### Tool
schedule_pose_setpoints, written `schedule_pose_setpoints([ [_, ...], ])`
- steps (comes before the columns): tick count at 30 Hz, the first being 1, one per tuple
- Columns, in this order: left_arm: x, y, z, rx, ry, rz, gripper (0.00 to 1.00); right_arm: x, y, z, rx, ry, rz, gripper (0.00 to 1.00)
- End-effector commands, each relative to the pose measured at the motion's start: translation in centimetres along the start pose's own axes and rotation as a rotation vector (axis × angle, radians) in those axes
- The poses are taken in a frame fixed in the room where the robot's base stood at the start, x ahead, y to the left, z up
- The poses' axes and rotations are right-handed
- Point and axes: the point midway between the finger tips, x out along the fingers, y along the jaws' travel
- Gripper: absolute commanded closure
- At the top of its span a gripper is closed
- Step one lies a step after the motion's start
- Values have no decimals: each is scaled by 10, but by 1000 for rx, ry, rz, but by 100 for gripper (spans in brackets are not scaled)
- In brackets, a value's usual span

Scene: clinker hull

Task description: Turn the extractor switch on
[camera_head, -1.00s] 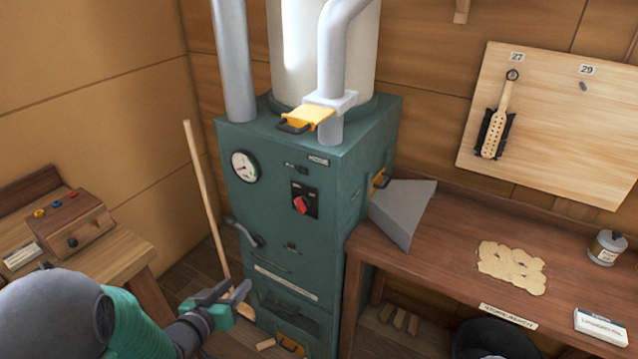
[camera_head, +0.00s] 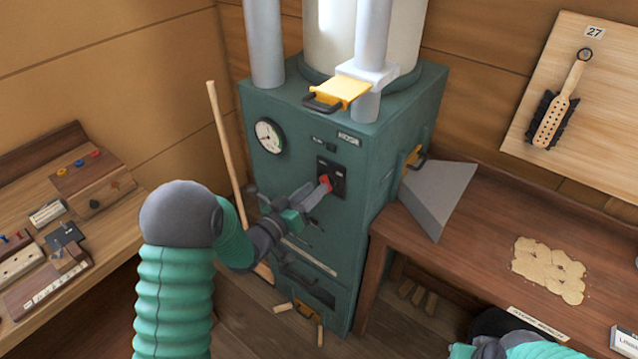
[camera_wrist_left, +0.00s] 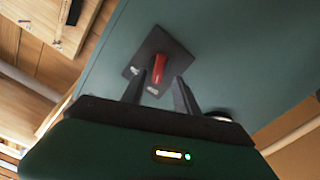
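The extractor switch is a red rotary knob (camera_head: 325,182) on a black plate (camera_head: 340,176) on the front of the green extractor cabinet (camera_head: 385,145). In the left wrist view the red knob (camera_wrist_left: 158,69) stands in front of its dark plate, between the fingers. My left gripper (camera_head: 313,194) is at the switch, its fingers (camera_wrist_left: 165,85) apart on either side of the knob with visible gaps. I cannot tell whether either finger touches it. My right arm (camera_head: 520,347) shows only partly at the bottom right; its fingertips are not visible.
A yellow slide handle (camera_head: 338,93) juts out at the cabinet's top. A wooden broom handle (camera_head: 226,140) leans at its left. A grey hood (camera_head: 438,195) sits on the bench at right. A workbench with small blocks (camera_head: 92,185) stands at left.

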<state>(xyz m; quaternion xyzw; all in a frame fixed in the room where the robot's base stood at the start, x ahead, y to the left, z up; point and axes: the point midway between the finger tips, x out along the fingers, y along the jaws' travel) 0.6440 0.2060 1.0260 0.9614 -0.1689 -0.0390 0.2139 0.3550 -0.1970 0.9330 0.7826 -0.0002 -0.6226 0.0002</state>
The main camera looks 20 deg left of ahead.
Motion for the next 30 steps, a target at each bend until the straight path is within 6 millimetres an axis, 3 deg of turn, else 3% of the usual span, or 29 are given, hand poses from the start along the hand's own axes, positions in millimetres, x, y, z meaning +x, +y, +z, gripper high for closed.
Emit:
schedule_pose_setpoints([
  [6,26,0,0,-1,-1,1,64,-3,0,0,0,0,0,64],
  [14,28,0,1,-1,-1,0,64,-2,0,0,0,0,0,64],
  [22,28,0,0,0,-1,-1,99,-2,0,0,0,0,0,64],
  [30,27,-1,0,1,-1,-2,100,-2,0,0,0,0,0,64],
])
